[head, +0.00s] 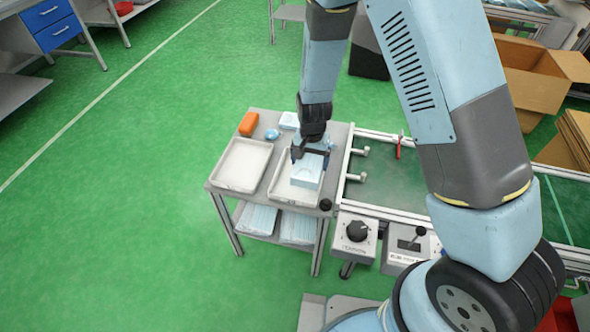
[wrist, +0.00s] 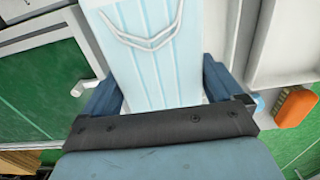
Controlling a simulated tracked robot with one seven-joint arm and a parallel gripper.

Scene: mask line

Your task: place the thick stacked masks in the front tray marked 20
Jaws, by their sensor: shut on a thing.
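A thick stack of light blue masks (head: 306,172) with white ear loops is at the right-hand white tray (head: 281,172) on the cart. I cannot tell whether the stack rests on the tray floor or hangs just above it. My gripper (head: 309,155) is over the stack's far end, its fingers closed on both sides. In the wrist view, the masks (wrist: 148,45) lie between the two blue fingers (wrist: 160,88). The left-hand tray (head: 241,166) looks empty. No number 20 is readable.
An orange object (head: 248,122) and a small blue item (head: 272,133) lie behind the trays; the orange one also shows in the wrist view (wrist: 295,107). The conveyor frame (head: 385,180) and a knobbed control box (head: 355,237) border the cart's right. Green floor is clear to the left.

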